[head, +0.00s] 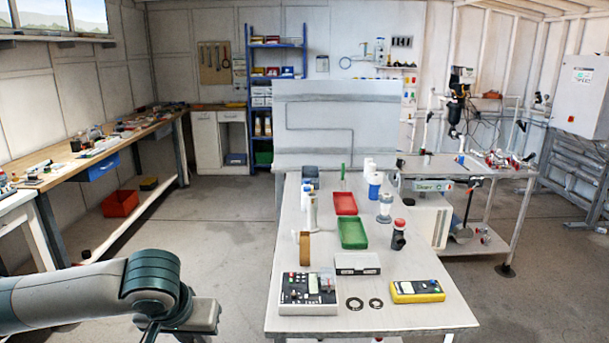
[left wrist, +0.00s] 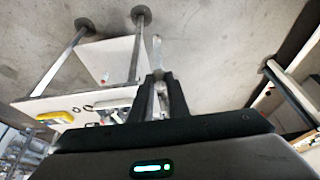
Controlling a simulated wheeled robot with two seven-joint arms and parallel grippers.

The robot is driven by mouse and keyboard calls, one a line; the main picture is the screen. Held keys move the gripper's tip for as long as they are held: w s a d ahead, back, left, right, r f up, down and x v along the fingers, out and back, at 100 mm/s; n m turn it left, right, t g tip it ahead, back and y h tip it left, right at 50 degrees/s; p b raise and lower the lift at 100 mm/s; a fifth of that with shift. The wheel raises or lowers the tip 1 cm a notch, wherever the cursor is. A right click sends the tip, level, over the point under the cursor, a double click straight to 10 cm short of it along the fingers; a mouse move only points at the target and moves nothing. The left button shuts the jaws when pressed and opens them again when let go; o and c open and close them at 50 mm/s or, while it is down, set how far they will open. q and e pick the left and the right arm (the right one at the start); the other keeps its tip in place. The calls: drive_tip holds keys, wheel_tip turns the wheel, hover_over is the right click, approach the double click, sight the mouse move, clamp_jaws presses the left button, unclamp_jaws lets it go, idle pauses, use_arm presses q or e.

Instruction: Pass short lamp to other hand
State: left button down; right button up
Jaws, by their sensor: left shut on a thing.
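My left gripper (left wrist: 157,76) is shut on a thin pale grey, rod-like piece, which fits the short lamp (left wrist: 157,52). One end of the lamp sticks out past the fingertips and the rest lies between the fingers. In the head view my left arm comes in at the bottom left, beside the long table and apart from it. The fingers and the lamp are not visible in that view. My right gripper is in neither view.
The long table (head: 380,318) carries a control box (head: 307,291), a yellow meter (head: 416,291), two black rings, a white case (head: 357,264), a green tray (head: 353,231) and a red tray (head: 345,203). Open floor lies left of it, before the workbench (head: 150,124).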

use_arm(q)
drive_tip(key=shift+d, duration=0.15)
drive_tip(key=d+m+g+h, duration=0.1)
drive_tip(key=d+m, duration=0.7)
drive_tip(key=d, duration=1.7)
drive_tip(key=shift+s+d+r+h, duration=0.15)
drive_tip(key=shift+d+r+h, duration=0.15)
drive_tip(key=shift+h, duration=0.6)
drive_tip(key=shift+a, duration=0.1)
